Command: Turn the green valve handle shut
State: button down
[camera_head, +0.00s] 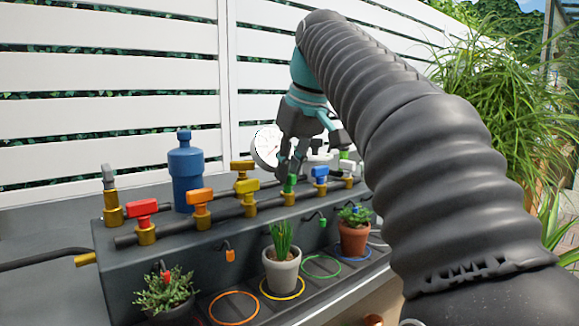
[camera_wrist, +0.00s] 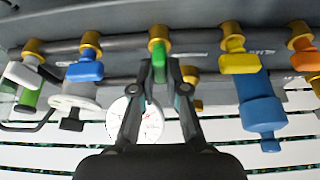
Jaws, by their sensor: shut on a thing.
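The green valve handle (camera_head: 290,183) sits on a brass valve on the black pipe, between the yellow and blue valves. It also shows in the wrist view (camera_wrist: 158,45), where its lower part lies between my fingers. My gripper (camera_head: 291,166) reaches down to it from above and behind. In the wrist view both fingertips (camera_wrist: 166,72) are closed in on the handle from either side. The fingers cover part of the handle, so its exact angle is hard to tell.
Close along the pipe are a yellow handle (camera_head: 247,187), an orange one (camera_head: 199,196), a red one (camera_head: 141,208) and a blue one (camera_head: 320,173). A white round gauge (camera_head: 267,146) and a blue canister (camera_head: 185,172) stand behind. Potted plants stand in front.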

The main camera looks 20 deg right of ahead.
jog(key=m+h+p, duration=0.1)
jog(key=m, duration=0.1)
jog(key=m+p, duration=0.2)
jog(key=shift+a+r+h, duration=0.15)
jog(key=shift+a+h, duration=0.05)
jog(key=shift+h, duration=0.2)
jog(key=m+h+p, duration=0.1)
jog(key=m, duration=0.2)
jog(key=shift+m, duration=0.4)
jog(key=m+h, duration=0.1)
jog(key=m, duration=0.1)
jog(key=m+h, duration=0.1)
jog(key=m, duration=0.1)
jog(key=shift+w+a+f+m+g, duration=0.1)
jog(key=shift+f+m+g, duration=0.1)
jog(key=shift+m+g, duration=0.15)
jog(key=m+g, duration=0.1)
jog(key=m, duration=0.3)
jog(key=shift+w+m+g+h, duration=0.1)
jog(key=shift+m+g+h, duration=0.25)
jog(key=shift+h, duration=0.05)
jog(key=c, duration=1.2)
grip_release()
